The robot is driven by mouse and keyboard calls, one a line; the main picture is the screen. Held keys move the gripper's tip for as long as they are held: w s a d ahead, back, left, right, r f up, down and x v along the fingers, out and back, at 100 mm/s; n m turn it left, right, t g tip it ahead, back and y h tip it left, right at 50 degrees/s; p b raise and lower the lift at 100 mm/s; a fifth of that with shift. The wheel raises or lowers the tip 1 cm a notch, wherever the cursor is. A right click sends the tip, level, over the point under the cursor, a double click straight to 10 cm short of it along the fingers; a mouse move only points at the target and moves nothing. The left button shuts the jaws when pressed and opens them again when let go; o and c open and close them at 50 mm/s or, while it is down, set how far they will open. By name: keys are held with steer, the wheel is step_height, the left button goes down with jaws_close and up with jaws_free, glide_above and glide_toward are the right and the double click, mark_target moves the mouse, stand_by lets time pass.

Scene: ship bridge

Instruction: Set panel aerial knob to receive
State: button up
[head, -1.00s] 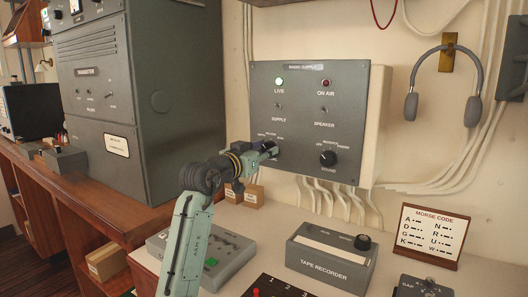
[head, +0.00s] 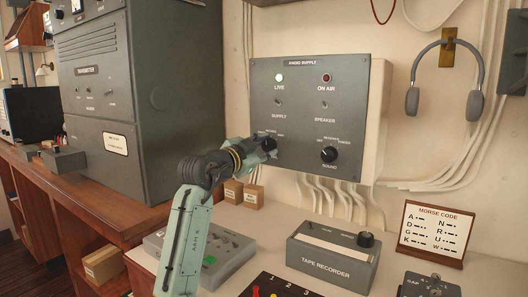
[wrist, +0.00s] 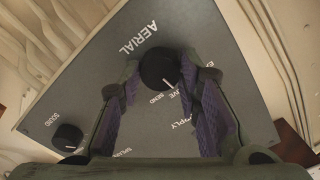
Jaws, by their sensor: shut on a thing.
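The grey panel (head: 305,110) is on the wall. My gripper (head: 267,147) is at its lower left in the head view, where it hides most of the aerial knob. In the wrist view the black aerial knob (wrist: 157,66) sits between the purple-padded fingers of my gripper (wrist: 163,80), which is shut on it. The knob's white pointer line is near the word SEND. The word AERIAL shows clear; the receive label is partly hidden, with only its last letters visible.
The sound knob (head: 328,155) is right of my gripper, and it also shows in the wrist view (wrist: 67,138). Two small switches sit above. A tape recorder (head: 332,262) and a grey box (head: 205,252) with a green button stand on the desk below. Headphones (head: 412,90) hang at right.

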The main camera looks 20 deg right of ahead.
steer(key=shift+m, duration=0.6)
steer(key=o, duration=1.2)
steer(key=shift+c, duration=0.2)
steer(key=v, duration=1.2)
